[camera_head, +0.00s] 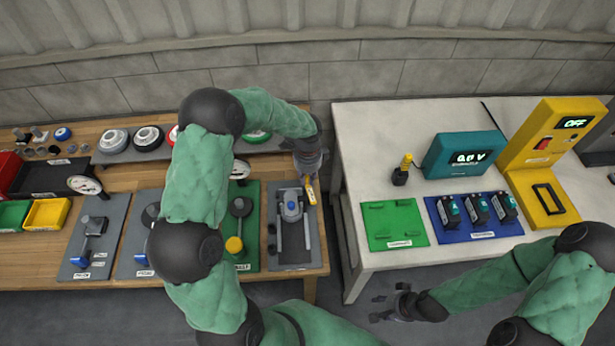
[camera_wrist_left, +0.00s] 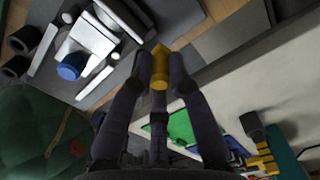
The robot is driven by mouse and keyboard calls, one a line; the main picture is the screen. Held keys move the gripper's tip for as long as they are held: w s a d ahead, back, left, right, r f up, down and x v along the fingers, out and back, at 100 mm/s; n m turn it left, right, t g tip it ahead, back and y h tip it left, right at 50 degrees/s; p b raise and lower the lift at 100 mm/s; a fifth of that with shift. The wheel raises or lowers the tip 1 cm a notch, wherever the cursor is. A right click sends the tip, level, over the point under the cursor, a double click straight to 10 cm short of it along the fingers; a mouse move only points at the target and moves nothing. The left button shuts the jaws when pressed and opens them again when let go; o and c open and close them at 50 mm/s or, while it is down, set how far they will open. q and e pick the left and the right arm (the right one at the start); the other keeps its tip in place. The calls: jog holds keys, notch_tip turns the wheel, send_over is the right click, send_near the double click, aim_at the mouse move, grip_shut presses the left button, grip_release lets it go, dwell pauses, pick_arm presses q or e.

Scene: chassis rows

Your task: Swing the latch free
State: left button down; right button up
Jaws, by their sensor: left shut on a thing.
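A dark grey board (camera_head: 292,262) at the right end of the wooden bench carries a light grey device with a blue knob (camera_head: 292,207). In the left wrist view the blue knob (camera_wrist_left: 72,66) shows at the upper left. A small yellow piece (camera_head: 310,192), perhaps the latch handle, is at the board's upper right edge. My left gripper (camera_head: 309,180) is shut on this yellow piece (camera_wrist_left: 160,66), which sticks out between the fingertips. Where the piece joins the board is hidden. My right gripper (camera_head: 385,306) is open and empty, low in front of the pale table.
A green board (camera_head: 250,194) and other grey boards with parts stand to the left, partly behind my left arm. A gap separates the bench from the pale table (camera_head: 375,150). That table holds a green mat (camera_head: 395,225), a blue tray (camera_head: 474,231), a teal meter (camera_head: 455,155) and a yellow tester (camera_head: 550,140).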

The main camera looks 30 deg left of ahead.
pick_arm(q)
jog(key=c, duration=1.2)
grip_release()
notch_tip(320, 180, up, 12)
